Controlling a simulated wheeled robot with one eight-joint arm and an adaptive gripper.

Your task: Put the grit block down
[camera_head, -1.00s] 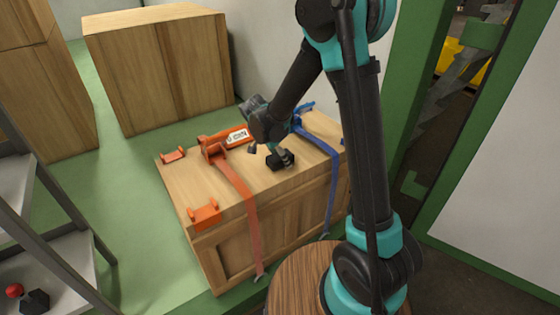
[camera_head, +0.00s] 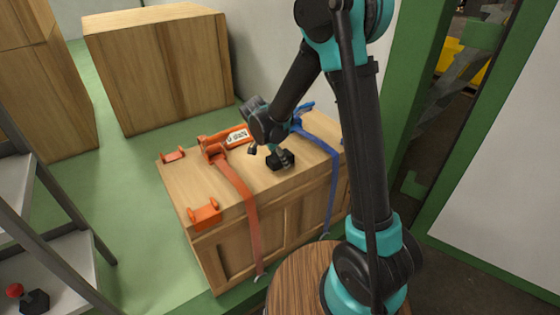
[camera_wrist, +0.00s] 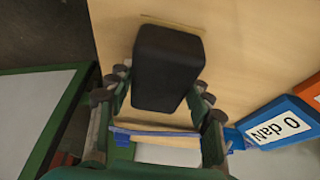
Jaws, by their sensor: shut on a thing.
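The grit block appears as a dark, nearly black block (camera_head: 281,160) at my gripper (camera_head: 271,150), over the wooden crate's top (camera_head: 195,185). In the wrist view the dark block (camera_wrist: 168,62) sits between the two fingers of my gripper (camera_wrist: 161,84), which is shut on it. The block's far end is close to the wood surface. I cannot tell for sure whether it touches the wood.
An orange strap (camera_head: 241,195) with a labelled orange fitting (camera_head: 237,137) lies left of my gripper; a blue strap (camera_head: 325,150) lies right. Orange brackets (camera_head: 206,214) sit on the crate's left side. Bare wood lies between the straps. Larger crates (camera_head: 165,65) stand behind.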

